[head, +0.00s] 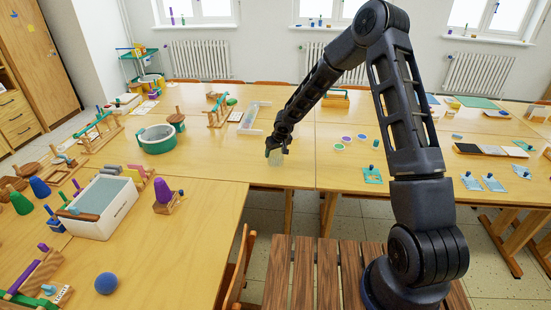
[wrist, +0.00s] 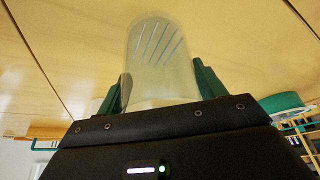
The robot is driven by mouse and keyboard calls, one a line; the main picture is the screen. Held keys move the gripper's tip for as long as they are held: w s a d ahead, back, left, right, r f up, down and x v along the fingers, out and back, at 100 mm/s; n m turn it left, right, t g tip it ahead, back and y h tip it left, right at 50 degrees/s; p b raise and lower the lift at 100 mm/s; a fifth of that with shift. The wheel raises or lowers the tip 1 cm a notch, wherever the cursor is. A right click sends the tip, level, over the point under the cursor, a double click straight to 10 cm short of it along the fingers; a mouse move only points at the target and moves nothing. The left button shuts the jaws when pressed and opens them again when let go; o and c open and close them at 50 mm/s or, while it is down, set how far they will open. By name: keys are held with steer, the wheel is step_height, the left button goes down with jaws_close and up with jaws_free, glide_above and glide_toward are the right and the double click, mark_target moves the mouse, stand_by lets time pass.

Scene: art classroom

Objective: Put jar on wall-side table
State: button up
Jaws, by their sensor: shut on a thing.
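The jar (wrist: 158,60) is a clear, see-through vessel with slanted pale lines across its end. In the wrist view it sits between the two dark green fingers of my gripper (wrist: 160,85), which is shut on it. In the head view the jar (head: 275,157) is a small pale shape just below my gripper (head: 276,148), over the near edge of the long wooden table (head: 300,170). I cannot tell whether the jar touches the tabletop. Which table is the wall-side one is not clear from the frames.
A green-rimmed round pot (head: 157,139) stands left of my gripper. A clear tray (head: 254,118) lies behind it. Bare wood surrounds my gripper.

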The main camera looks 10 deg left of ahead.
mark_target(276, 157)
steer(key=shift+f, duration=1.8)
steer(key=o, duration=1)
steer(key=shift+f, duration=0.1)
steer(key=shift+o, duration=0.2)
steer(key=v, duration=1.2)
steer(key=shift+r, duration=0.2)
steer(key=shift+w, duration=0.1)
